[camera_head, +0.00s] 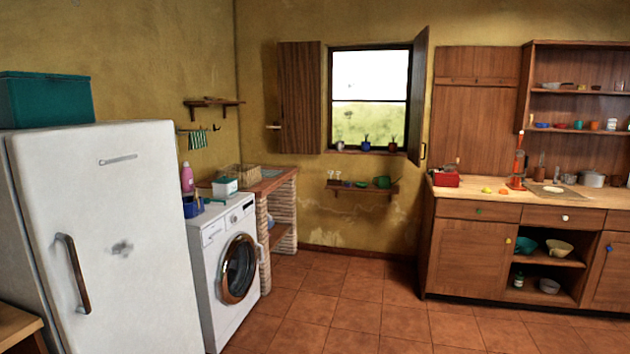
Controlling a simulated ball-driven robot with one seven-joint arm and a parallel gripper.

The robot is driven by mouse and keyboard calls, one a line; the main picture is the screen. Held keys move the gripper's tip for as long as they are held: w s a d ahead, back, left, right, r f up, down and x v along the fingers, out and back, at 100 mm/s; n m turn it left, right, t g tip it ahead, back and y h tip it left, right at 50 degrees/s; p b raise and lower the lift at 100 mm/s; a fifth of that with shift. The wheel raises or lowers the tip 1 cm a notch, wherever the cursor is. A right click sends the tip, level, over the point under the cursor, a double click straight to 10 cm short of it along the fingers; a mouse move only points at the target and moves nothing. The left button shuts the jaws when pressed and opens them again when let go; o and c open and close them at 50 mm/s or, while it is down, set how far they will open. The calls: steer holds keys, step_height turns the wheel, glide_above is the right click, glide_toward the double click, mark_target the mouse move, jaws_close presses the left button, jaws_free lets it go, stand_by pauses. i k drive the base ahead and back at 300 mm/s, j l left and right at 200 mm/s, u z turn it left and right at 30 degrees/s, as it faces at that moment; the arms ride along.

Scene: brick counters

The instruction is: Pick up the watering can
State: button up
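A small green watering can (382,182) appears to sit at the right end of a narrow wooden shelf (361,191) on the back wall, below the window. It is small in the view, so its handle and spout are hard to make out. Several small items stand on the same shelf to its left. My gripper does not show in the head view.
A white fridge (125,240) and a washing machine (225,260) stand on the left, with a brick counter (283,183) behind. A wooden counter (520,192) with cabinets stands on the right. The tiled floor (345,300) between them is clear.

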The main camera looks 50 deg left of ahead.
mark_target(384, 182)
steer(key=u, duration=1.35)
steer(key=i+u, duration=0.1)
steer(key=i, duration=6.55)
steer(key=l, duration=0.1)
